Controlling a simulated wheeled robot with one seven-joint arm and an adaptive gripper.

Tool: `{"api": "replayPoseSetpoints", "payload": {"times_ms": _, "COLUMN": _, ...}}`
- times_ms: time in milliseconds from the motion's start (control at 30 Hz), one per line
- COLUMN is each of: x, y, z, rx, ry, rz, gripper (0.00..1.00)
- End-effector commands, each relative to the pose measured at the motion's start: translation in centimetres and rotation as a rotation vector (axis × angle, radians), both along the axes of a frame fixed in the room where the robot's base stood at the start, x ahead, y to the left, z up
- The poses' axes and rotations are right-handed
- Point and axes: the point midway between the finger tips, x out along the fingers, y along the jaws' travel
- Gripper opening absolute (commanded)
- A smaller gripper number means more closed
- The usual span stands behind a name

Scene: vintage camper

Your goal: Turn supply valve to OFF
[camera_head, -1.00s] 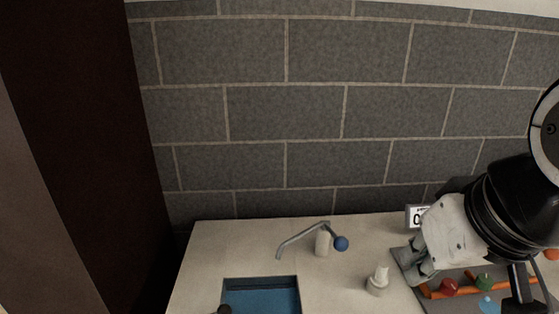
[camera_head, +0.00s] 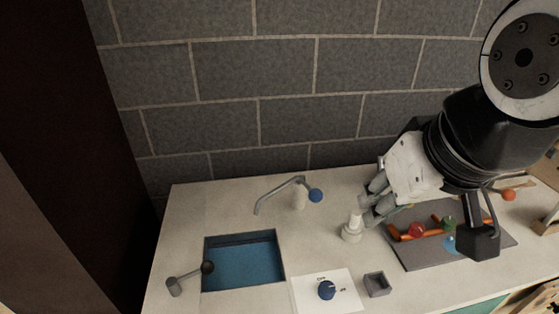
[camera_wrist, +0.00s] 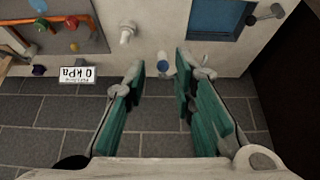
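A blue knob (camera_head: 326,290) sits on a white plate (camera_head: 343,303) at the counter's front; small marks beside it are too small to read surely. A grey board (camera_head: 425,258) at the right carries orange pipes with a red knob (camera_head: 417,230), a green knob (camera_head: 448,220) and a blue disc (camera_head: 449,245). I cannot tell which is the supply valve. My gripper (camera_head: 370,207) is above the counter, near the white post (camera_head: 351,230) and left of the board. The wrist view shows its teal-padded fingers (camera_wrist: 160,75) apart, with nothing held.
A faucet (camera_head: 278,191) with a blue ball stands behind the blue sink (camera_head: 240,262). A grey lever (camera_head: 186,279) with a dark ball is at the sink's left front. A small open box (camera_head: 377,284) stands right of the plate. A gauge (camera_wrist: 77,75) reads 0 kPa.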

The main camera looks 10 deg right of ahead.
Motion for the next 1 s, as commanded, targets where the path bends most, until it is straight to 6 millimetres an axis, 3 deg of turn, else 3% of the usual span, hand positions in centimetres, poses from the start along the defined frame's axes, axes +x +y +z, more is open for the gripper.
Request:
{"api": "replayPoseSetpoints", "payload": {"times_ms": 33, "x": 0.3, "y": -0.1, "z": -0.2, "rx": -0.011, "ry": 0.015, "rz": -0.003, "gripper": 0.43}}
{"api": "replayPoseSetpoints", "payload": {"times_ms": 100, "x": 1.0, "y": -0.3, "z": -0.7, "rx": -0.032, "ry": 0.038, "rz": -0.007, "gripper": 0.54}}
{"api": "replayPoseSetpoints", "payload": {"times_ms": 467, "x": 5.5, "y": -1.8, "z": -5.9, "rx": -0.150, "ry": 0.218, "rz": 0.012, "gripper": 0.54}}
{"api": "replayPoseSetpoints", "payload": {"times_ms": 700, "x": 7.7, "y": -2.3, "z": -10.9, "rx": -0.161, "ry": 0.332, "rz": 0.062, "gripper": 0.54}}
{"api": "replayPoseSetpoints", "payload": {"times_ms": 1000, "x": 8.9, "y": -1.6, "z": -17.9, "rx": -0.088, "ry": 0.443, "rz": 0.144, "gripper": 0.54}}
